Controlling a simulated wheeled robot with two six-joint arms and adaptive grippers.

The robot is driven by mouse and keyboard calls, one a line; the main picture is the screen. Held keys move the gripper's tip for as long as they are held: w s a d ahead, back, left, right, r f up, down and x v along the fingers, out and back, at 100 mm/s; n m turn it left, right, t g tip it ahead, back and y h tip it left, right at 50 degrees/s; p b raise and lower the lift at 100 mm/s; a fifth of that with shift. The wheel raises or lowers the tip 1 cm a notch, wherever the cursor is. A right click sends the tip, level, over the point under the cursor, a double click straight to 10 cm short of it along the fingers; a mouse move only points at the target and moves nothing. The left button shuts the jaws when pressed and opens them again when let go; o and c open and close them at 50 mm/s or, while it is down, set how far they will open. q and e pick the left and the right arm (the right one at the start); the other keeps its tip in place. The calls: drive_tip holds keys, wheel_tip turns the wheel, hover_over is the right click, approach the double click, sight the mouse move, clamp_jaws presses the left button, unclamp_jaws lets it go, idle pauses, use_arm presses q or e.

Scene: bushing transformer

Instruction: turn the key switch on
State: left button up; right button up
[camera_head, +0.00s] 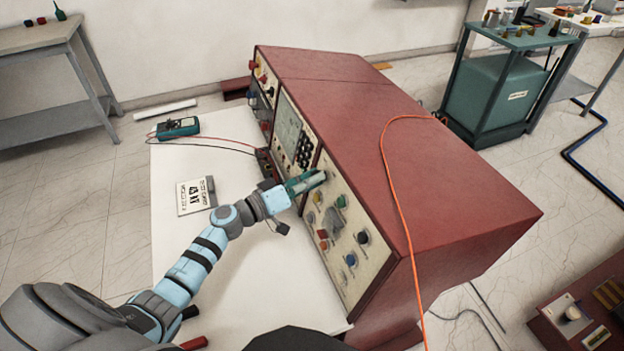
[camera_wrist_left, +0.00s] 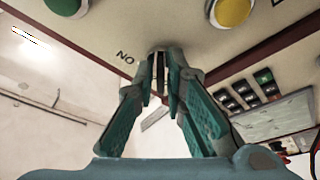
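The red cabinet (camera_head: 425,150) has a cream control panel (camera_head: 335,265) with several knobs and buttons. My left gripper (camera_head: 320,178) reaches the panel's upper part. In the left wrist view, my left gripper's fingertips (camera_wrist_left: 159,56) come together at the panel beside printed letters that read "NO". My right gripper is not in view.
A teal multimeter (camera_head: 177,127) and a printed card (camera_head: 196,195) lie on the white table (camera_head: 245,312). An orange cable (camera_head: 398,200) hangs over the cabinet.

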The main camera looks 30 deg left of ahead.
use_arm(q)
clamp_jaws()
drive_tip(key=shift+m, duration=0.5)
drive_tip(key=m+g+h+b, duration=0.1)
drive_tip(key=m+h+b, duration=0.1)
drive_tip(key=m, duration=0.5)
drive_tip(key=m+g+h+b, duration=0.2)
drive_tip(key=m+b, duration=0.2)
drive_tip(key=m, duration=0.3)
drive_tip(key=m+g+h+b, duration=0.2)
drive_tip(key=m+b, duration=0.1)
drive_tip(key=m, duration=0.4)
drive_tip(key=shift+w+a+f+b, duration=0.1)
drive_tip(key=shift+w+a+b, duration=0.2)
drive_tip(key=shift+w+a, duration=0.05)
drive_tip(key=shift+m, duration=0.5)
